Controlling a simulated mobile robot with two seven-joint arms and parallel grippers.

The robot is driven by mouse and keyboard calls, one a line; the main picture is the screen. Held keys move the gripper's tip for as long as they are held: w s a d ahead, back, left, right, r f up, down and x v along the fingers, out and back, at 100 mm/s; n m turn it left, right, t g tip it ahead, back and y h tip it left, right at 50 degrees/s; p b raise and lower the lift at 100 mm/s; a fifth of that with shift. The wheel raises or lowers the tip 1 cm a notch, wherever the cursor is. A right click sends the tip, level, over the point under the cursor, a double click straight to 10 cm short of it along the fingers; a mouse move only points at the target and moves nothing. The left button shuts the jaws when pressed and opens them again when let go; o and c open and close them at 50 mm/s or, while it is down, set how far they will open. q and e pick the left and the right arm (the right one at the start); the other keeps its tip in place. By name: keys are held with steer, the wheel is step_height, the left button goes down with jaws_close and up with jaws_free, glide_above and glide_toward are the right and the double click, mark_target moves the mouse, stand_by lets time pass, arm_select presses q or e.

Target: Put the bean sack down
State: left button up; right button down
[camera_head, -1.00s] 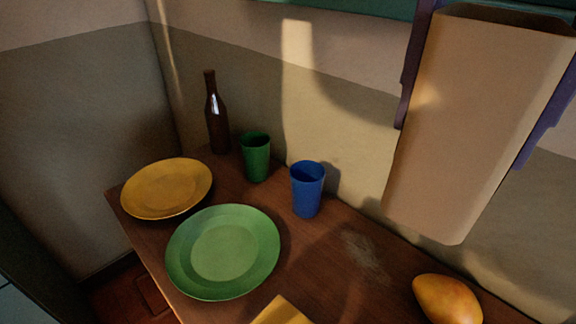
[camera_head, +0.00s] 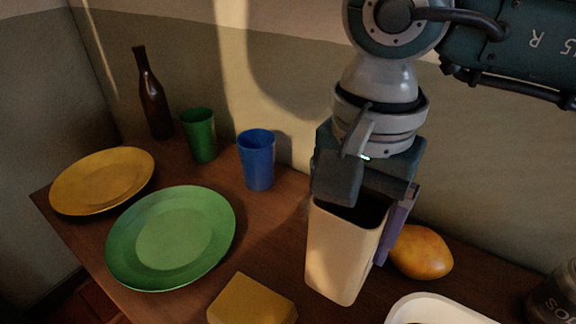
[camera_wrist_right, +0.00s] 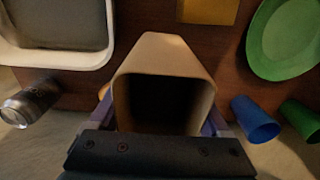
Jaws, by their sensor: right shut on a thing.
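The bean sack (camera_head: 338,255) is a beige, open-topped, upright container, slightly tapered, over the front middle of the wooden table (camera_head: 265,232) in the head view. My right gripper (camera_head: 352,215) comes down from above and is shut on its upper part, with a purple finger showing on the right side. The wrist view looks into the dark mouth of the sack (camera_wrist_right: 165,52), with the purple fingers on both sides. I cannot tell whether its base touches the table. My left gripper is not in view.
A mango (camera_head: 421,252) is close at the sack's right. A yellow block (camera_head: 252,301), green plate (camera_head: 170,240), yellow plate (camera_head: 103,180), blue cup (camera_head: 257,160), green cup (camera_head: 200,135) and bottle (camera_head: 152,95) are at the left.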

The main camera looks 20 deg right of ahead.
steer(key=shift+f, duration=2.65)
steer(key=shift+f, duration=0.1)
steer(key=shift+f+b, duration=0.1)
steer(key=shift+b, duration=0.25)
jaws_free()
